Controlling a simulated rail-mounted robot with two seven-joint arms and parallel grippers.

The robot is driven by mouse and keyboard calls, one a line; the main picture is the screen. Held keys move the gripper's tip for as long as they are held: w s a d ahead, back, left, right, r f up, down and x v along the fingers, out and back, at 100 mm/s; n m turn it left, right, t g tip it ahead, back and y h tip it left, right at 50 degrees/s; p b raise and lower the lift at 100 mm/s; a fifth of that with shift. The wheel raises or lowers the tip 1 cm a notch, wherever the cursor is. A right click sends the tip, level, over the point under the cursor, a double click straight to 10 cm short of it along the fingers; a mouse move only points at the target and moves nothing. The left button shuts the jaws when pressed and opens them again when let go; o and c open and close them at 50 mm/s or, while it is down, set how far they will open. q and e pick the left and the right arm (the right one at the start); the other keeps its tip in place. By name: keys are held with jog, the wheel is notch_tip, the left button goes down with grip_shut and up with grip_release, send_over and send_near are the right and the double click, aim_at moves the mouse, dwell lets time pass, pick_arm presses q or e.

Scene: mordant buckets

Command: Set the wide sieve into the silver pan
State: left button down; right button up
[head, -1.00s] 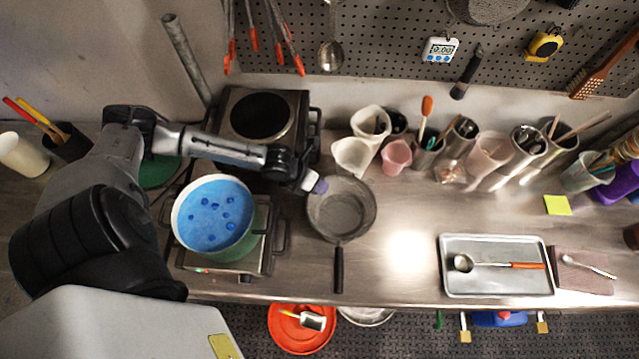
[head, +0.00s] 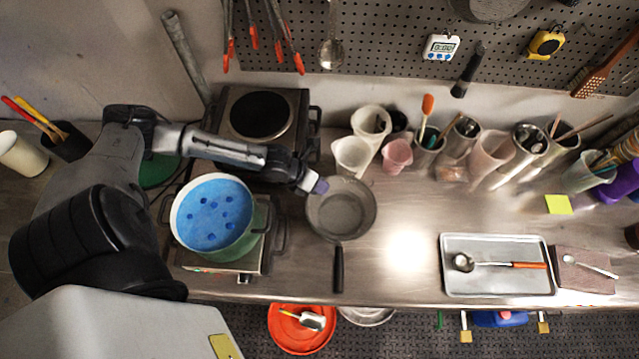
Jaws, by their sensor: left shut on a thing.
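The wide sieve (head: 345,218), a round grey shallow bowl with a straight black handle toward the bench's front edge, is on the steel bench right of the pot. My left gripper (head: 316,187) is at its upper left rim, shut, apparently on that rim; the fingertips are small and the contact is hard to make out. A silver round pan (head: 368,316) shows below the bench's front edge, partly hidden by it; I cannot tell whether it is the task's pan. My right gripper is not in view.
A green pot (head: 214,212) of blue liquid stands on a burner left of the sieve. White beakers (head: 352,153) and a pink cup (head: 397,155) stand behind it. A metal tray (head: 497,284) with a ladle lies right; the bench between is clear.

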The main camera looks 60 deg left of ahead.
pick_arm(q)
jog(key=c, duration=1.2)
grip_release()
jog(key=shift+o, duration=0.5)
